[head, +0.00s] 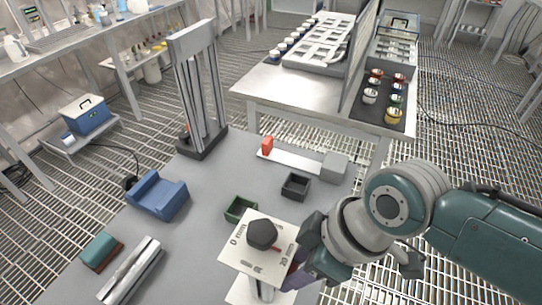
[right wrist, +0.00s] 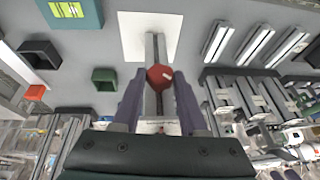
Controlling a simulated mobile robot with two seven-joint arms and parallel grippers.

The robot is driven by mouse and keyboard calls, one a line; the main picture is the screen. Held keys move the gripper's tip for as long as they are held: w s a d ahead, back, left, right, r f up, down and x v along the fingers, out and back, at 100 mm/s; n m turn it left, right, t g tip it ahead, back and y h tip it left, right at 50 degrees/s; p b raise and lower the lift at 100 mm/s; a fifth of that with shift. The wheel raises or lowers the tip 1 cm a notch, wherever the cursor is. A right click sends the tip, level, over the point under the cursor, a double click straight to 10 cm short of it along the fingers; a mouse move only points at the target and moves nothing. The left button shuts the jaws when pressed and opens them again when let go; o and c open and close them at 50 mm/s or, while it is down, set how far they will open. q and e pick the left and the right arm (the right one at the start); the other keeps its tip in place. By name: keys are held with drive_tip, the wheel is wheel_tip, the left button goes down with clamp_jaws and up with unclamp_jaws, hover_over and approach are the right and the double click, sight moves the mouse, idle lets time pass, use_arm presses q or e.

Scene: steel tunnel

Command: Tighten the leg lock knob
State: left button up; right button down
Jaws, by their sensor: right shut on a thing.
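A pale plate (head: 236,258) marked "0 mm" and "20 mm" sits on a stand, with a dark faceted knob (head: 262,234) and a small red pointer on top. In the right wrist view a red knob (right wrist: 160,77) shows at the stand's grey post (right wrist: 155,48), above a white base (right wrist: 128,35). My right gripper (right wrist: 159,82) has a finger on each side of this red knob and is shut on it. In the head view the right gripper (head: 300,262) is beside the plate's right edge, and the plate hides the red knob. My left gripper is not in view.
A green open box (head: 240,209) and a black open box (head: 296,186) stand behind the plate. A blue cradle (head: 157,197) and a metal rail (head: 131,272) lie to the left. A tall grey frame (head: 198,90) stands at the back of the bench.

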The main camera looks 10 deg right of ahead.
drive_tip(key=b, duration=0.1)
drive_tip(key=g+y+b, duration=0.1)
drive_tip(key=g+b, duration=0.1)
drive_tip(key=shift+w+d+f+m+y, duration=0.15)
drive_tip(key=shift+w+f+m+y, duration=0.1)
drive_tip(key=shift+f+m+y, duration=0.05)
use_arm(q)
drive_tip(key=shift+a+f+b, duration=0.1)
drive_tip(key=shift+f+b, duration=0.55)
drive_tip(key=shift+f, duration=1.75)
use_arm(e)
drive_tip(key=shift+r+g+y, duration=0.1)
drive_tip(key=shift+g+y, duration=0.3)
drive_tip(key=shift+c, duration=2.2)
unclamp_jaws()
drive_tip(key=shift+r, duration=0.1)
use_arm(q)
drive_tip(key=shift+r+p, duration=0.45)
use_arm(e)
drive_tip(key=v, duration=0.9)
drive_tip(key=shift+d+r, duration=0.2)
drive_tip(key=shift+r, duration=0.2)
drive_tip(key=shift+w, duration=0.1)
